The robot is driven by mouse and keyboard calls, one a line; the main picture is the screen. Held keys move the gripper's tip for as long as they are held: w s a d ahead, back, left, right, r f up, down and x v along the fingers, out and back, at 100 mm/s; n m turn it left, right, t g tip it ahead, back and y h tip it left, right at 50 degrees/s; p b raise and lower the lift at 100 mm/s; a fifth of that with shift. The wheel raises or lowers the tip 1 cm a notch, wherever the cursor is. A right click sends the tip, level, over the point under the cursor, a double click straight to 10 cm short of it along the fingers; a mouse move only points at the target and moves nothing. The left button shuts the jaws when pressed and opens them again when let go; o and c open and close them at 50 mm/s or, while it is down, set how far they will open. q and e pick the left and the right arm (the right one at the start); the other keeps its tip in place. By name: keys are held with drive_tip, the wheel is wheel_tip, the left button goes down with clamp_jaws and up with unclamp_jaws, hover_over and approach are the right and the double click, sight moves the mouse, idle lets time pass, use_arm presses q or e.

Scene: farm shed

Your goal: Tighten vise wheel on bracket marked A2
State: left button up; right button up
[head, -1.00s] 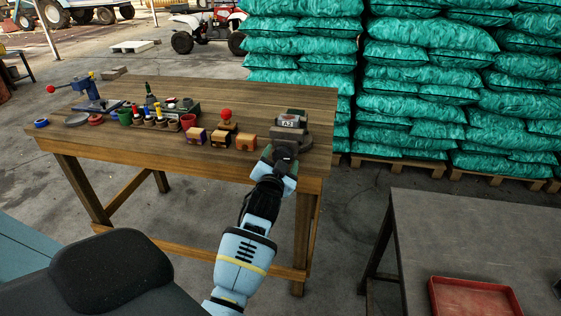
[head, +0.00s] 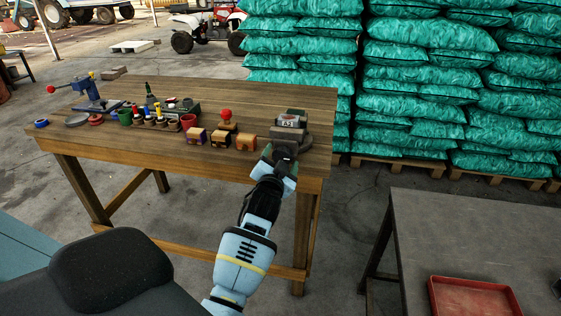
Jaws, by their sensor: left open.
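The bracket marked A2 (head: 290,122) stands near the right end of the wooden workbench (head: 240,97). Its label faces me. My left gripper (head: 284,146) is at the front of this bracket, over the bench's front right edge. It is open. The vise wheel is not clearly visible; the gripper covers the front of the bracket, and I cannot tell whether the fingers touch the wheel. My right gripper is not in view.
Several small wooden blocks (head: 246,143) and a red-knobbed tool (head: 225,115) stand left of the bracket. A blue vise (head: 90,88) is at the bench's far left. A grey table (head: 470,235) with a red tray (head: 475,298) is at right. Green sacks (head: 430,60) are stacked behind.

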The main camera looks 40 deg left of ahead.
use_arm(q)
drive_tip(key=p+v, duration=0.3)
drive_tip(key=v, duration=0.6)
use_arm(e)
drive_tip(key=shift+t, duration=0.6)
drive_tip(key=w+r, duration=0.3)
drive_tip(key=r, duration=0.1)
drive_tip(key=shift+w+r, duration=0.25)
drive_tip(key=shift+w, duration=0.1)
use_arm(q)
drive_tip(key=shift+s+d+f, duration=0.1)
drive_tip(key=shift+d+f, duration=0.05)
drive_tip(key=shift+f, duration=0.05)
